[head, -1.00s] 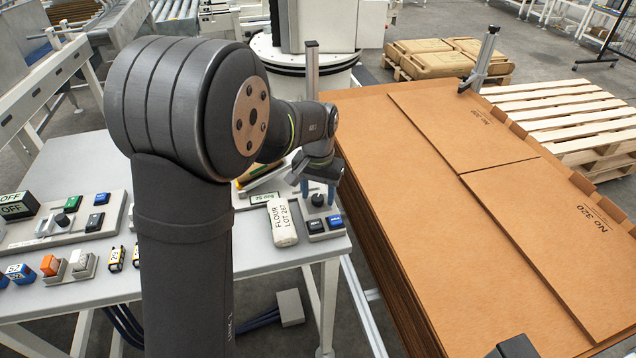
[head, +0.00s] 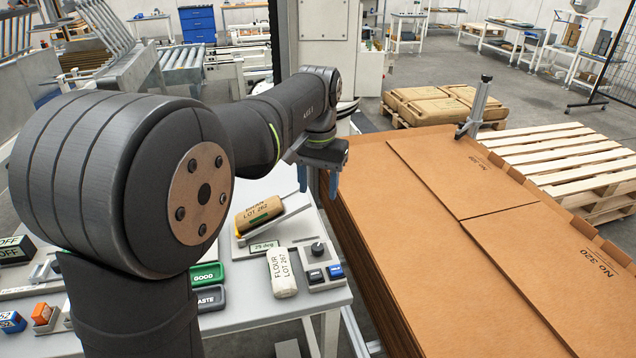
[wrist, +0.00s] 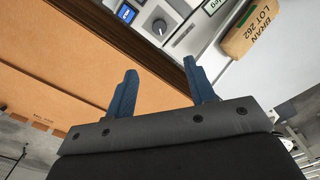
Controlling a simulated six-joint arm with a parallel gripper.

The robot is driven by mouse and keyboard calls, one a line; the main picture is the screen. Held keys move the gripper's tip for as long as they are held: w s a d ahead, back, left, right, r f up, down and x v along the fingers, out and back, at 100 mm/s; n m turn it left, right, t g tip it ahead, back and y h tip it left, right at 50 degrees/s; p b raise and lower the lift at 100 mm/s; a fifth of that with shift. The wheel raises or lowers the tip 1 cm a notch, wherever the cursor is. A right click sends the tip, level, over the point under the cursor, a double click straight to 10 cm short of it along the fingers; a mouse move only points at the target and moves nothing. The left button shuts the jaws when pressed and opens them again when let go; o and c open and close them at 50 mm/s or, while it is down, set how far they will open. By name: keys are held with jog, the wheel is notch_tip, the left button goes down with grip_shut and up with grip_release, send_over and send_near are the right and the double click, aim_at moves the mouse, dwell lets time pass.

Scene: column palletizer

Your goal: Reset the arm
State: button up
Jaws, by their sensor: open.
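My gripper (head: 318,180) is raised above the right side of the control table, near the left edge of the cardboard stack. In the wrist view my gripper (wrist: 163,92) has its two blue fingers apart with nothing between them. My arm stretches from the left of the head view to the upper middle.
A bran bag (head: 259,214) lies on a small tilted stand on the table (head: 305,306), and a flour bag (head: 282,273) is in front of it. Buttons and a knob stand nearby. The cardboard stack (head: 490,275) fills the right. Behind it are a wooden pallet (head: 560,155) and tan sacks (head: 430,104).

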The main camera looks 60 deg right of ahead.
aim_at(318, 245)
dwell(0.7)
notch_tip(318, 245, down, 17)
jog(key=shift+f, duration=0.15)
dwell(0.4)
